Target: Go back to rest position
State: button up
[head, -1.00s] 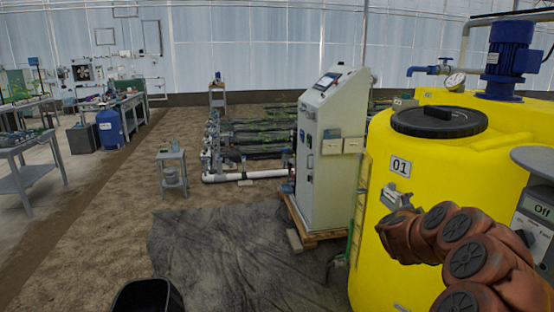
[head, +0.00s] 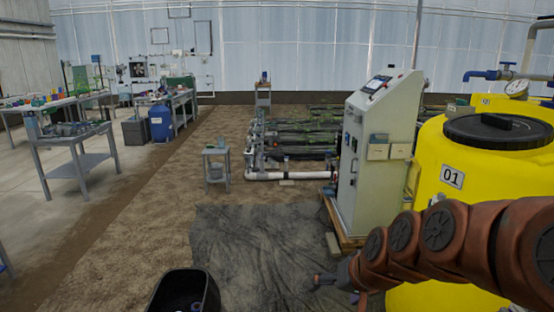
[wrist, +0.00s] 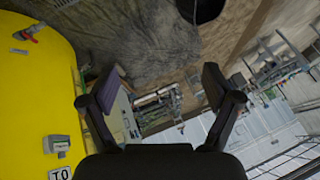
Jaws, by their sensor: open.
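My gripper (wrist: 153,88) is open in the wrist view, with its two dark fingers wide apart and nothing between them. In the head view my reddish-brown arm reaches in from the right edge, in front of the yellow tank (head: 480,165) marked 01. The end of the arm (head: 335,281) is low, over the dark ground sheet, and its fingers are too small there to make out well. The yellow tank also fills the left side of the wrist view (wrist: 35,90).
A grey control cabinet (head: 377,150) stands on a pallet just left of the tank. A small grey stand (head: 216,168) and white pipe (head: 285,175) lie beyond the dark sheet (head: 255,245). Work tables (head: 85,165) are at left. A black bin (head: 185,288) is at the bottom.

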jog(key=s+d+f+n+g+h, duration=0.1)
jog(key=s+d+f+g, duration=0.1)
jog(key=s, duration=1.1)
jog(key=s+d+f+g+h, duration=0.2)
jog(key=s+d+g, duration=0.2)
jog(key=s, duration=1)
jog(key=shift+s+n+g, duration=0.3)
jog(key=shift+n+g, duration=0.1)
jog(key=shift+g, duration=0.3)
